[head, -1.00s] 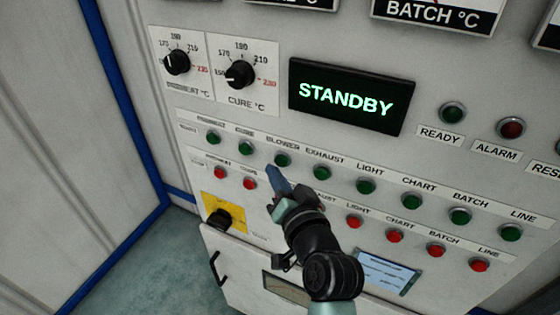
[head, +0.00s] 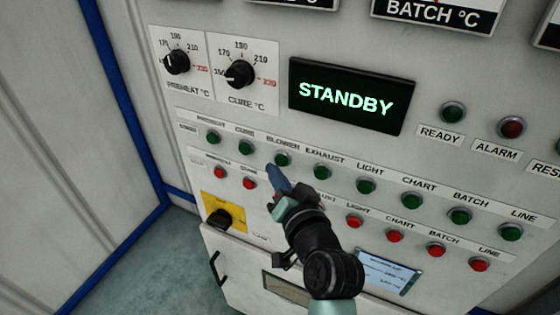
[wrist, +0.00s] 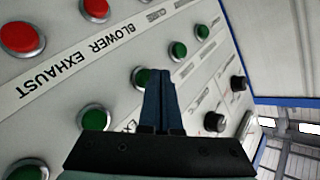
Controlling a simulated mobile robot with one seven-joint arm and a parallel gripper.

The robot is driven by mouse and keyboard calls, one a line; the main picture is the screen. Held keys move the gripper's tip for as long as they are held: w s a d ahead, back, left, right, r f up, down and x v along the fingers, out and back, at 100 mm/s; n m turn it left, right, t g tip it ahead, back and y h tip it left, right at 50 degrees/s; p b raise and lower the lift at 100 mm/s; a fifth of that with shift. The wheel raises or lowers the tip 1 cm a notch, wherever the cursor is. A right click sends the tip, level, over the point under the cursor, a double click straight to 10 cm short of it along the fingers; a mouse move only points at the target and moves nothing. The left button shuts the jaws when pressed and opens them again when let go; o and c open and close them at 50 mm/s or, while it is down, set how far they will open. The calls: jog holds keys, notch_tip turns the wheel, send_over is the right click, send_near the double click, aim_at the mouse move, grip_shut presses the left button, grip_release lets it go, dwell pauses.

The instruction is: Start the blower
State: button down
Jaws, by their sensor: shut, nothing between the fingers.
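The green blower button (head: 282,160) is third from the left in the green row, under the BLOWER label (head: 283,144). My gripper (head: 273,170) is shut and empty, with its blue fingertips just beside the lower left of that button in the head view. In the wrist view, the shut fingers (wrist: 160,75) overlap the right edge of the green blower button (wrist: 141,77). I cannot tell whether they touch it. The display (head: 351,95) reads STANDBY in green.
Green cure (head: 246,148) and exhaust (head: 322,172) buttons flank the blower button. A red row, including a red button (head: 250,183), runs below, partly hidden by my arm. Two dials (head: 239,74) sit above, and a black switch on a yellow plate (head: 238,210) sits lower left.

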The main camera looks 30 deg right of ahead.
jog(key=shift+w+d, duration=0.2)
jog(key=shift+d, duration=0.1)
jog(key=shift+w+d+b, duration=0.25)
jog(key=shift+d+b, duration=0.1)
dwell(0.7)
dwell(0.3)
jog(key=shift+s+a+p, duration=0.35)
jog(key=shift+s+a, duration=0.2)
jog(key=shift+a, duration=0.15)
jog(key=shift+s+a+p, duration=0.5)
jog(key=shift+s+a, duration=0.3)
jog(key=shift+a, duration=0.2)
jog(key=shift+s+a+p, duration=0.5)
jog(key=shift+s+a, duration=0.25)
jog(key=shift+a, duration=0.2)
